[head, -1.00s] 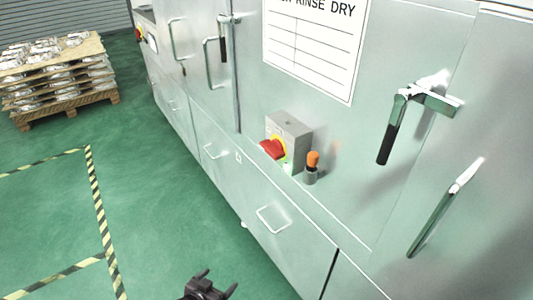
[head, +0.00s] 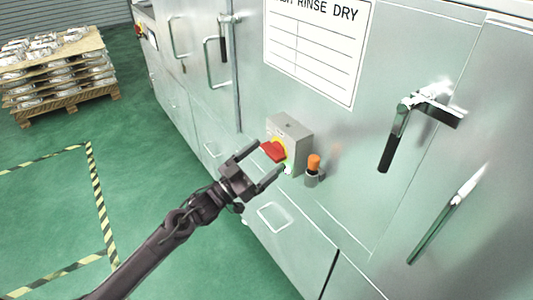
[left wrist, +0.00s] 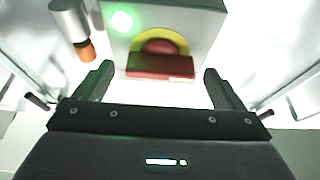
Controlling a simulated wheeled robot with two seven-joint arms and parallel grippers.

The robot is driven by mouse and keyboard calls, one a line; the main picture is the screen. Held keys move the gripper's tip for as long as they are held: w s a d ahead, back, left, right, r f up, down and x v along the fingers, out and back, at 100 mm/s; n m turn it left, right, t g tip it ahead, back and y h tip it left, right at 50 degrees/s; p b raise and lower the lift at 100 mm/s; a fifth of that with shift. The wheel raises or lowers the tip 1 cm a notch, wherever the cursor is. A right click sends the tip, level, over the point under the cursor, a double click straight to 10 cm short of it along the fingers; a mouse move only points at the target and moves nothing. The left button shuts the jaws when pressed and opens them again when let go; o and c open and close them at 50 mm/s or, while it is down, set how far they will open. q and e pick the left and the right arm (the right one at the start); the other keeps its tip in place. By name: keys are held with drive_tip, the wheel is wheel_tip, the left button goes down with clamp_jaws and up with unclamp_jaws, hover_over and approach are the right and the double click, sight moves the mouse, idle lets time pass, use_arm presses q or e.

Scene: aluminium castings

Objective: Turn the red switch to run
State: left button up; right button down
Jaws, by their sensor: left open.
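The red switch (head: 273,151) is a red handle on a yellow disc, on the front of a small grey box (head: 292,133) fixed to the machine. In the left wrist view the red switch (left wrist: 160,65) lies crosswise, ahead of and between the fingertips. A lit green lamp (left wrist: 122,21) is beside it on the box. My left gripper (head: 262,166) is open and empty, its fingers pointing at the switch; it also shows in the left wrist view (left wrist: 158,82). I cannot tell whether a finger touches the switch. The switch's label is not readable. My right gripper is not in view.
An orange-topped cylinder (head: 313,166) stands right of the box, close to my left gripper. Door handles (head: 392,138) stick out from the machine's front. A pallet of wrapped parts (head: 60,75) stands far left. The green floor (head: 150,170) between is clear.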

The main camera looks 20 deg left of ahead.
use_arm(q)
drive_tip(key=shift+w+d+r, duration=0.25)
drive_tip(key=shift+w+d, duration=0.1)
drive_tip(key=shift+w, duration=0.15)
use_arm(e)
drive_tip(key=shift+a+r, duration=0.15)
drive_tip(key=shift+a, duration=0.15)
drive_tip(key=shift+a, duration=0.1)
